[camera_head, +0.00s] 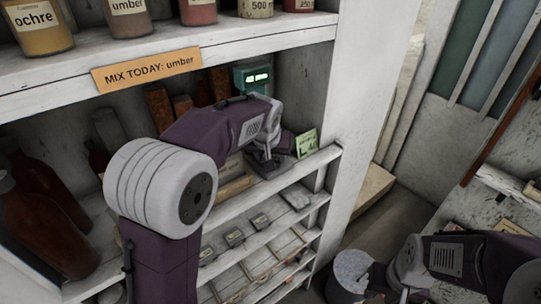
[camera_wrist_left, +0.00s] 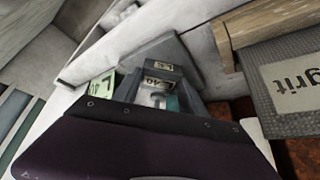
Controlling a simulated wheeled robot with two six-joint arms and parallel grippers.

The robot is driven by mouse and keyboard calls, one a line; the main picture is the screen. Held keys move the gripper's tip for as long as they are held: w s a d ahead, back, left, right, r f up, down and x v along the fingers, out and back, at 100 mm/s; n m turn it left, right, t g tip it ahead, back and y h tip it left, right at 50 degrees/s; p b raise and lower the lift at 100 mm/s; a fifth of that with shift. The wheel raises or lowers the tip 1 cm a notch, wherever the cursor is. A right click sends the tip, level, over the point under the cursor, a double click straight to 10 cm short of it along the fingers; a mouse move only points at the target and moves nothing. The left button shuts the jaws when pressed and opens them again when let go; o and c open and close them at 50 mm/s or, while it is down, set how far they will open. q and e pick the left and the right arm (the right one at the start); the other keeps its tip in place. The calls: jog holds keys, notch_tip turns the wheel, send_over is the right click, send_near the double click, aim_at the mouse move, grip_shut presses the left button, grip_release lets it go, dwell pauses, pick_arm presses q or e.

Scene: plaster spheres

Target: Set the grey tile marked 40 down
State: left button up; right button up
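My left gripper (camera_head: 264,160) is inside the shelf unit, low over the middle shelf board near its right end; my arm partly covers it. In the left wrist view my left gripper (camera_wrist_left: 157,92) has the grey tile marked 40 (camera_wrist_left: 159,67) between its fingers, label facing the camera, and looks shut on it. The tile is too small and hidden to make out in the head view, and I cannot tell whether it touches the board. My right gripper (camera_head: 402,292) is at the lower right, away from the shelves, its fingers not clear.
A pale green card (camera_head: 307,143) stands right of my left gripper. A teal device with lit eyes (camera_head: 254,78) is behind my arm. Small labelled grey blocks (camera_head: 234,237) sit on the lower shelf.

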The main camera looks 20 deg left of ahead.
pick_arm(q)
jog(key=o, duration=0.4)
jog(key=shift+w+a, duration=0.1)
jog(key=shift+r+p, duration=0.2)
jog(key=shift+p, duration=0.1)
jog(key=b+v, duration=0.1)
jog(key=v, duration=1.1)
jog(key=shift+f, duration=0.1)
